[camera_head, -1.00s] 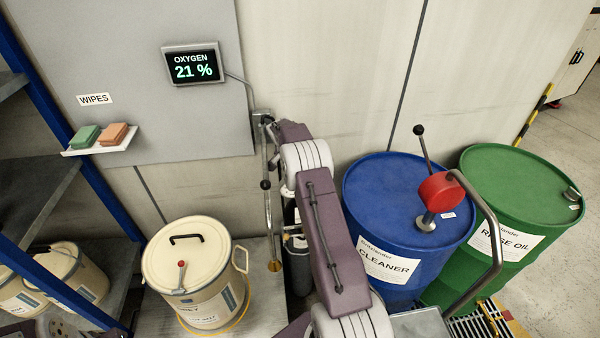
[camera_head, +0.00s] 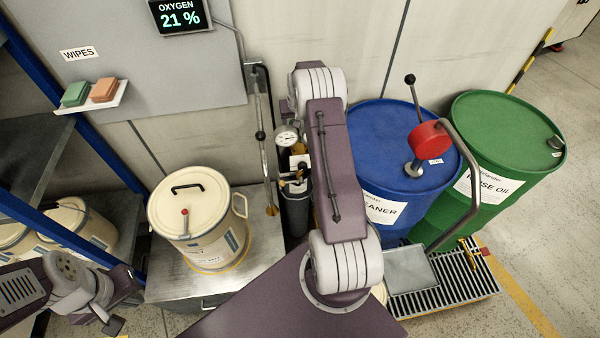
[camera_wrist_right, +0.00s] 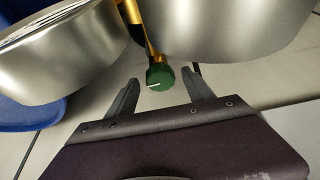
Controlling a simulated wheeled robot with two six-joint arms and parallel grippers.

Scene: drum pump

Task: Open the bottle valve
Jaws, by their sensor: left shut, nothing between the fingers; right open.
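The gas bottle (camera_head: 295,217) is dark and stands upright by the wall, with a round gauge (camera_head: 286,136) and brass fittings at its top; my right arm partly covers it. In the right wrist view a green valve knob (camera_wrist_right: 160,77) with a white mark sits at the end of a brass pipe (camera_wrist_right: 151,45). My right gripper (camera_wrist_right: 161,84) is open around the knob's sides, with a gap at each finger. In the head view my right gripper is hidden by its arm. My left gripper (camera_head: 113,325) is shut and empty at the lower left, far from the bottle.
Two silver round housings (camera_wrist_right: 70,55) flank the brass pipe closely. A blue drum (camera_head: 375,130) with a red-headed pump (camera_head: 428,137) and a green drum (camera_head: 510,130) stand right.

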